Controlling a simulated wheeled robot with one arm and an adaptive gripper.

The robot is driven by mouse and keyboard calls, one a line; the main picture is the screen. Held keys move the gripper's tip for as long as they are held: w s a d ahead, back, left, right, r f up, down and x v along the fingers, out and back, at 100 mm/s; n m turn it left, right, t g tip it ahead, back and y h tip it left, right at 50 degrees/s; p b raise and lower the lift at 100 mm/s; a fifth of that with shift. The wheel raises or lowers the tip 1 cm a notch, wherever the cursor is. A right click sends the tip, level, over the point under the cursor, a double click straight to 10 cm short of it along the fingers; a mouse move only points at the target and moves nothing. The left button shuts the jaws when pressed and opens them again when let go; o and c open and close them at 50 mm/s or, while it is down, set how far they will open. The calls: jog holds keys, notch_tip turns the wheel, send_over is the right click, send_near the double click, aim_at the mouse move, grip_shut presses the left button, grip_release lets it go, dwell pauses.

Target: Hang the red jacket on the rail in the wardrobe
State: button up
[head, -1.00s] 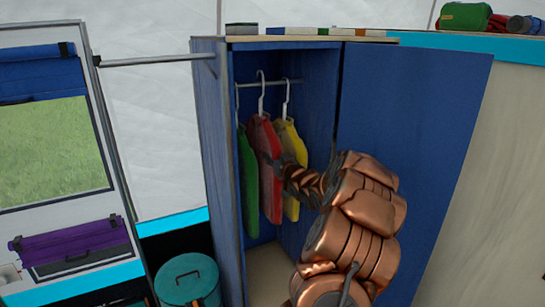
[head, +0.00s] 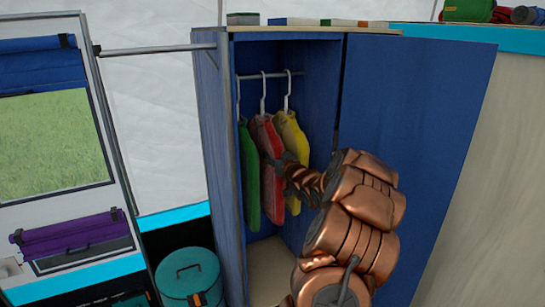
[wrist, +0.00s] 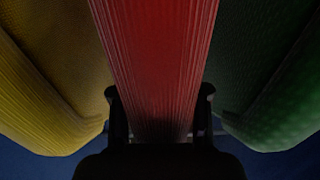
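The red jacket (head: 267,135) hangs upright inside the blue wardrobe, between a green jacket (head: 249,180) on its left and a yellow jacket (head: 291,135) on its right. Its white hanger (head: 263,92) reaches up to the rail (head: 271,75); whether the hook bears on the rail is too small to tell. My gripper (wrist: 160,108) has a finger on each side of the red jacket (wrist: 157,60) in the wrist view and is shut on it. In the head view my arm hides part of the jacket's right side and the fingertips.
The wardrobe door (head: 415,150) stands open on the right. The wardrobe's left wall (head: 217,150) is close to the green jacket. A teal bin (head: 188,277) stands on the floor at left. Several boxes (head: 292,22) lie on the wardrobe top. An outer bar (head: 155,48) sticks out left.

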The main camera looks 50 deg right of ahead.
jog(key=shift+o, duration=1.2)
jog(key=shift+f, duration=0.1)
jog(key=v, duration=1.2)
